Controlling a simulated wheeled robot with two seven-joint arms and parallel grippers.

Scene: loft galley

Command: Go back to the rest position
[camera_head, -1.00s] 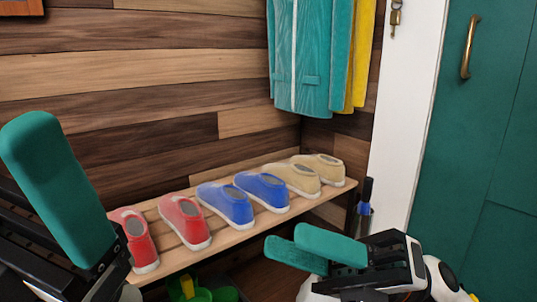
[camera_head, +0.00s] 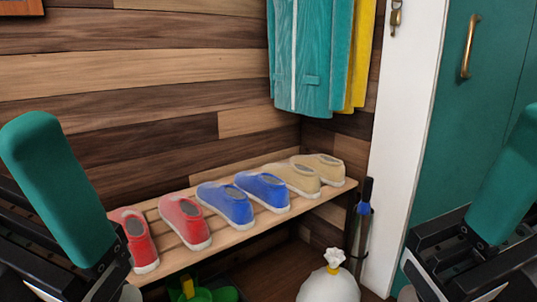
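My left gripper (camera_head: 45,175) is raised at the left edge. One teal finger shows, pointing up, with part of its black body below. My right gripper (camera_head: 505,175) is raised at the right edge, also with one teal finger pointing up. For each gripper the second finger is out of view or hidden, so I cannot tell how far apart the fingers are. Nothing shows held in either one.
A slatted wooden shelf (camera_head: 242,235) bears red shoes (camera_head: 184,222), blue shoes (camera_head: 226,204) and beige shoes (camera_head: 299,178). A tied white bag (camera_head: 329,288), green items (camera_head: 205,294) and an umbrella (camera_head: 363,215) are low down. Coats (camera_head: 302,60) hang above; a teal door (camera_head: 490,110) is right.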

